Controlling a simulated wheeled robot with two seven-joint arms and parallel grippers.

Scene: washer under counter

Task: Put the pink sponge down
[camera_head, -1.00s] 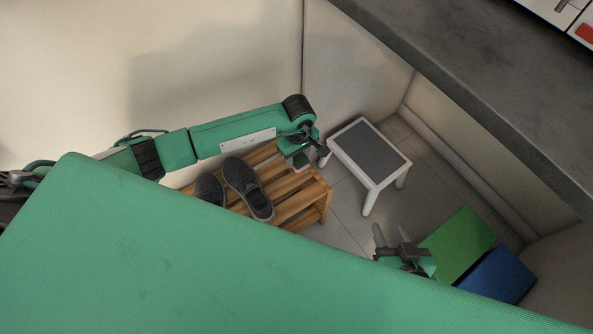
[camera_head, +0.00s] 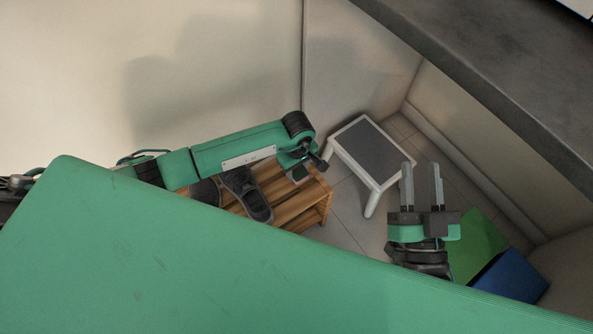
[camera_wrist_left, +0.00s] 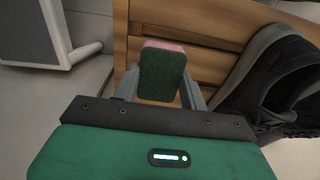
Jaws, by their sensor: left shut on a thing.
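The pink sponge (camera_wrist_left: 162,72) has a dark green scouring face and a thin pink edge; it shows large in the left wrist view. My left gripper (camera_wrist_left: 160,88) is shut on it, one finger on each side. In the head view my left gripper (camera_head: 303,165) is over the right end of the wooden slatted rack (camera_head: 318,196), and the sponge there is mostly hidden. I cannot tell whether the sponge touches the slats. My right gripper (camera_head: 421,180) is open and empty, fingers apart, to the right of the stool.
Dark shoes (camera_head: 247,195) stand on the rack, close to the sponge in the left wrist view. A white stool with a grey top (camera_head: 370,150) stands to the right. Green (camera_head: 478,245) and blue (camera_head: 508,275) boxes lie at the lower right. A dark counter (camera_head: 500,80) edges the upper right.

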